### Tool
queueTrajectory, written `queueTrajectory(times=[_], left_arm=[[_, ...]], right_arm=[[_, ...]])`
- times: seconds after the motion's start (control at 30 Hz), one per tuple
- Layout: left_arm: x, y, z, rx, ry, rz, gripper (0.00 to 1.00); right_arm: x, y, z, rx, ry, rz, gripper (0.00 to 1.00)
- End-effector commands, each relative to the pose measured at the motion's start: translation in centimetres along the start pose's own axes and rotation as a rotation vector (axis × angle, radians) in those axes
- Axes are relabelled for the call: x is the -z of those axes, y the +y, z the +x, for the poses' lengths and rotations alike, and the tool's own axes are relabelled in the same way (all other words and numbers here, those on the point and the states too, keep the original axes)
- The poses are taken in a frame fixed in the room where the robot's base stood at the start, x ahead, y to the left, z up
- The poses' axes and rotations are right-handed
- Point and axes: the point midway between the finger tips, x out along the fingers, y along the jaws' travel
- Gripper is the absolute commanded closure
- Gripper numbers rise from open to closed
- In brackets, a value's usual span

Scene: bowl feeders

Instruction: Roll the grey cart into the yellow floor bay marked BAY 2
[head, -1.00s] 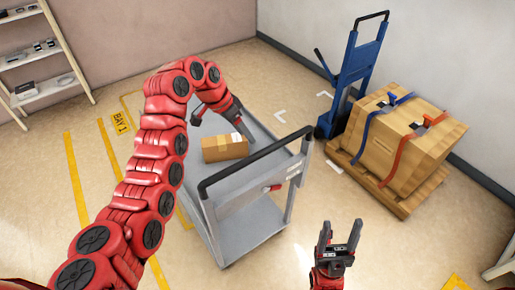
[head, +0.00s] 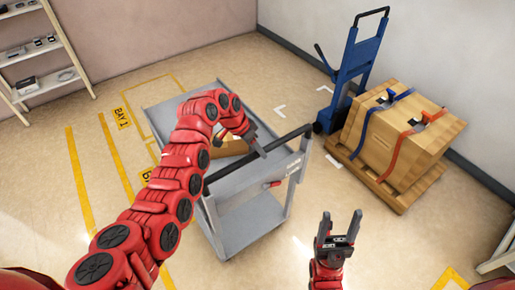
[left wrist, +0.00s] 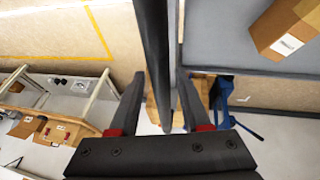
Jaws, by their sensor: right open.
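The grey cart (head: 253,222) stands mid-floor in the head view, with a black push handle (head: 289,139) on its near side and a cardboard box on its top, mostly behind my left arm. My left gripper (head: 259,150) is at the handle. In the left wrist view, the dark handle bar (left wrist: 156,50) runs between the open fingers of my left gripper (left wrist: 160,103); I cannot tell whether they touch it. My right gripper (head: 339,228) is open and empty, right of the cart. A yellow floor label (head: 147,177) is partly hidden by my left arm, so its number cannot be read.
A BAY 1 label (head: 122,117) and yellow lines (head: 80,185) mark the floor left of the cart. A blue hand truck (head: 352,75) and a strapped crate on a pallet (head: 395,130) stand at right. A shelf (head: 45,80) is at far left. Floor before the crate is clear.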

Motion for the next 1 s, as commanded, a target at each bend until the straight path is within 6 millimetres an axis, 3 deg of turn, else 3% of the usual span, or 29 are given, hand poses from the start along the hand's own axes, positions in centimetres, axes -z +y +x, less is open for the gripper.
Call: queueTrajectory(times=[0.03,0.23,1.0], left_arm=[[0.0,0.0,0.0,0.0,0.0,0.0,0.63],[0.01,-0.01,-0.02,0.0,0.0,0.0,0.99],[0.03,-0.03,-0.07,0.001,0.001,0.0,1.0]], right_arm=[[0.0,0.0,0.0,0.0,0.0,0.0,0.39],[0.01,0.0,0.0,0.0,0.0,0.0,0.39],[0.0,0.0,0.0,0.0,0.0,0.0,0.39]])
